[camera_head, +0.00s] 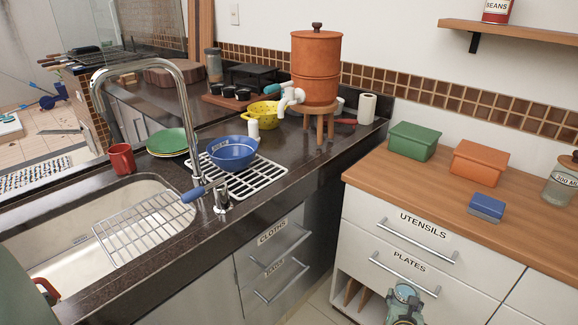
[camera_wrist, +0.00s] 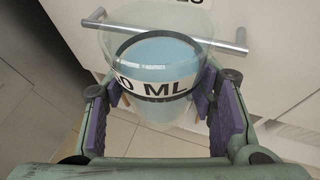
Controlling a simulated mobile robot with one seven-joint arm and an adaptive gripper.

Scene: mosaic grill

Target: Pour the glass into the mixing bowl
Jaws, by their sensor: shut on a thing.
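The glass (camera_wrist: 150,85) is clear, with light blue liquid inside and a white band whose readable part says "0 ML". My gripper (camera_wrist: 158,108) is shut on it, with a purple pad on each side. In the head view my green gripper (camera_head: 405,298) is low at the bottom, in front of the drawers; the glass is hard to make out there. A blue bowl (camera_head: 232,154) with a small label stands on the white rack on the dark counter, left of and above my gripper. The label is too small to read with certainty.
A tall tap (camera_head: 193,140) stands left of the blue bowl by the sink (camera_head: 60,255). An orange dispenser (camera_head: 316,70) on a stool and a yellow colander (camera_head: 264,114) are behind. A wooden counter (camera_head: 375,178) with boxes is at the right. Drawer handles are close to the glass.

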